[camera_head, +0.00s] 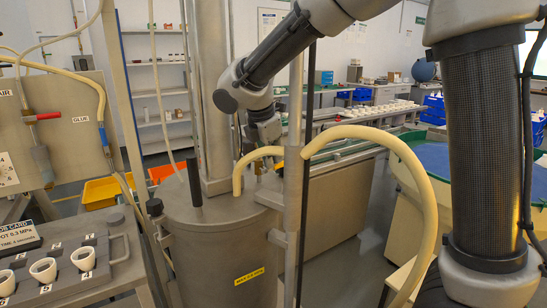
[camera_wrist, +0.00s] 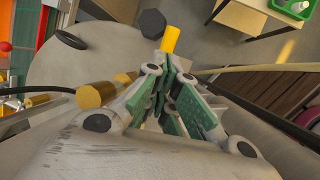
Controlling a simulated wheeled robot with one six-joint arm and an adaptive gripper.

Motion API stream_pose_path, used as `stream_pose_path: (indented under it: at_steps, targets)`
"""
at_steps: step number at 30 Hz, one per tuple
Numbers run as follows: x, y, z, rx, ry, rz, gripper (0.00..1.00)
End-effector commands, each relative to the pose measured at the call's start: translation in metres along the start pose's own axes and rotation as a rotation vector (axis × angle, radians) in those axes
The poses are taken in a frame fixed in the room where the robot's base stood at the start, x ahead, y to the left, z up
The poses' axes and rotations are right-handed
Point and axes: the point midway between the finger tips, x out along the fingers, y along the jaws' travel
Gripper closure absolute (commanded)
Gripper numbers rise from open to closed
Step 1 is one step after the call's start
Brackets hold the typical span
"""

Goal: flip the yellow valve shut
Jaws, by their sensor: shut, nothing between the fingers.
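The yellow valve handle (camera_wrist: 170,40) shows in the wrist view as a short yellow bar just beyond my fingertips. My gripper (camera_wrist: 168,72) is shut and empty, its green-padded fingers together close to the handle. I cannot tell whether they touch. In the head view a small yellow piece (camera_head: 258,168), seemingly the handle, shows above the lid of the steel tank (camera_head: 222,245). My wrist hangs over the tank there, and the cream hose partly hides the gripper's end. The valve's body and exact angle are hard to make out.
A cream hose (camera_head: 432,215) arches beside a steel post (camera_head: 294,120) in front of the tank. A black handle (camera_head: 195,184) stands on the tank's left side. A glue panel (camera_head: 50,120) with a red lever and a rack of white cups (camera_head: 43,269) are at left.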

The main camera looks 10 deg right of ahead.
Motion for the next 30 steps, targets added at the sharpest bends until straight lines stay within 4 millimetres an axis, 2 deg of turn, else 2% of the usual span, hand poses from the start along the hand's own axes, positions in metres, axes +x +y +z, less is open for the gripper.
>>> stream_pose_path:
  at_steps: [5, 8, 21, 25, 30]
  targets:
    - [-0.003, 0.0, 0.001, 0.001, 0.0, 0.001, 1.0]
    - [-0.014, 0.001, 0.004, 0.003, 0.0, 0.003, 1.0]
    - [-0.106, 0.0, 0.026, 0.006, 0.0, 0.002, 1.0]
    - [-0.123, 0.0, 0.03, 0.007, -0.001, 0.0, 1.0]
    - [-0.135, 0.0, 0.033, 0.006, -0.001, -0.002, 1.0]
